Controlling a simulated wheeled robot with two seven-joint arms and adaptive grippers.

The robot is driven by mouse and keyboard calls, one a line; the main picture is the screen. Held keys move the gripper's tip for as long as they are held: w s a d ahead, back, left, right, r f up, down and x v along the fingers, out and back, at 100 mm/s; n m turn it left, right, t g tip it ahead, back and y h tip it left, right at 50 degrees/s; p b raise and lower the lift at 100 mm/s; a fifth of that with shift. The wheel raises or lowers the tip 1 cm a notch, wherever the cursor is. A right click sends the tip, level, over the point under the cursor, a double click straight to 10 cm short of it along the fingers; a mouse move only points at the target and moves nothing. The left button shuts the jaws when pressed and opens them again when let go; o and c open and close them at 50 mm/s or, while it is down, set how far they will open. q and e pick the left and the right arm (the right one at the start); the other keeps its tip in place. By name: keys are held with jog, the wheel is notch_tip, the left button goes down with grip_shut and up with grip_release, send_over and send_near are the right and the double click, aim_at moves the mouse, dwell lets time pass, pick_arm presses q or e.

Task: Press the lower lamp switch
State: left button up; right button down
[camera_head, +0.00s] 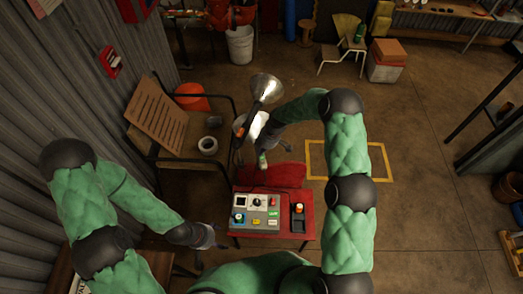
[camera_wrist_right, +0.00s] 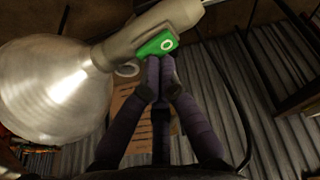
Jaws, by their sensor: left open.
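A lamp with a silver shade (camera_head: 267,88) stands beyond the red table in the head view. A second, lower pale metal lamp head (camera_head: 257,124) is partly hidden by my right gripper (camera_head: 264,148). In the right wrist view a large silver lamp shade (camera_wrist_right: 55,90) has a grey neck with a green switch (camera_wrist_right: 156,44) marked with a white ring. My right gripper (camera_wrist_right: 158,62) has its fingertips together just below the switch. I cannot tell whether they touch it. My left gripper (camera_head: 208,242) is open and empty, left of the red table.
A control box (camera_head: 256,212) with several buttons and a dark handset (camera_head: 298,220) sit on the red table (camera_head: 275,237). A white bucket (camera_head: 240,45) is behind. Floor inside the yellow outline (camera_head: 316,160) is mostly clear.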

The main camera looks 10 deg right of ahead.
jog(key=shift+w+f+g+b, duration=0.3)
jog(key=shift+f+g+b, duration=0.25)
jog(key=shift+b, duration=0.5)
jog(key=shift+r, duration=0.1)
jog(key=shift+s, duration=0.15)
jog(key=shift+s+p, duration=0.4)
jog(key=shift+s, duration=0.5)
jog(key=shift+a, duration=0.1)
